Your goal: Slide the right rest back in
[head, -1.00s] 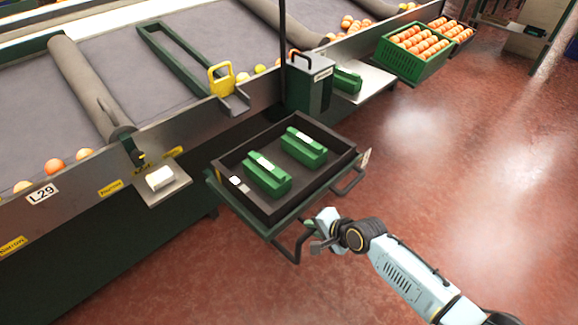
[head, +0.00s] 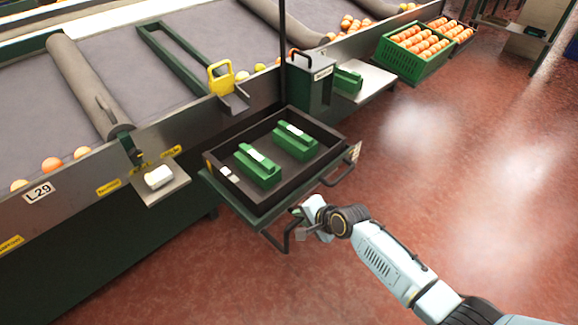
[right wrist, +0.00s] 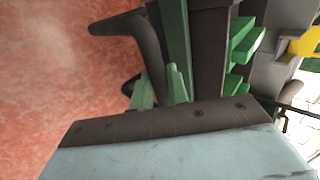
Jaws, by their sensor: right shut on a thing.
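The right rest (head: 262,221) is a green pull-out frame sticking out from the conveyor's side, with dark loop handles (head: 285,236) on its front. It carries a black tray (head: 208,165) with two green blocks (head: 258,166) in it. The exact grip is partly hidden. My left gripper is not in view.
The conveyor (head: 80,180) with oranges runs along the back. A small shelf (head: 162,186) is at the left of the rest. A green crate of oranges (head: 410,62) stands at the back right. The red floor is clear.

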